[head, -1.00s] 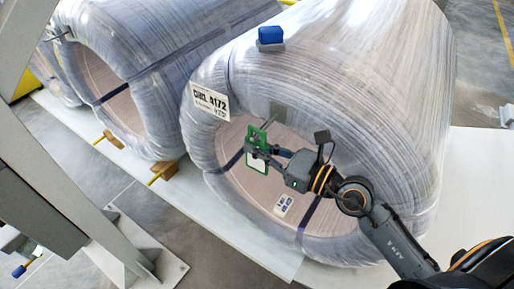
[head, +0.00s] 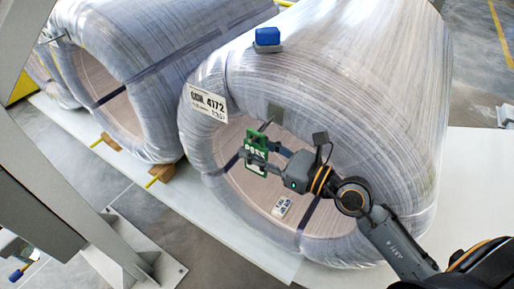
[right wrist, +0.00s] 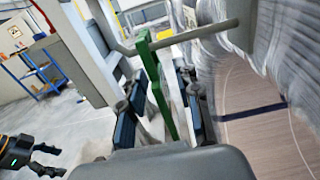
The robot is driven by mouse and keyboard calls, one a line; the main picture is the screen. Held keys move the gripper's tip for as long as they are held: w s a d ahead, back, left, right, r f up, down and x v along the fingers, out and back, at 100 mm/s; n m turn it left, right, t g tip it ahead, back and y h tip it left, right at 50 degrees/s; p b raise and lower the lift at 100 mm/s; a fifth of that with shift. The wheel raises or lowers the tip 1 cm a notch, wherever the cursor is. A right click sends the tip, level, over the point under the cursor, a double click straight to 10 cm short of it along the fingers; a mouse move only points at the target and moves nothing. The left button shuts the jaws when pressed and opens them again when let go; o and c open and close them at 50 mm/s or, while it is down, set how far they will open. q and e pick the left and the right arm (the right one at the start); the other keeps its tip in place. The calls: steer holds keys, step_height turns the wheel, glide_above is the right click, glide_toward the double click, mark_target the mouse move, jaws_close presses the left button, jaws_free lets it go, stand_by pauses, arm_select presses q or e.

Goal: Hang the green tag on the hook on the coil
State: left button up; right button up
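The green tag (head: 256,152) is at the hook (head: 268,124) in front of the right coil (head: 350,90). In the right wrist view the green tag (right wrist: 158,88) shows edge-on, upright, its top at the hook's rod (right wrist: 195,35); the rod seems to pass through it. My right gripper (head: 264,160) is around the tag. In the right wrist view its fingers (right wrist: 165,108) stand apart on either side, with a gap between the tag and the right finger. My left gripper (right wrist: 48,160) appears open and empty, well away at the lower left.
A blue block (head: 268,37) sits on top of the right coil, which bears a white label (head: 208,103). Another wrapped coil (head: 165,60) stands to the left. A grey metal frame (head: 60,170) is at the left.

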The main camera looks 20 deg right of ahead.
steer(key=v, duration=1.2)
stand_by(0.3)
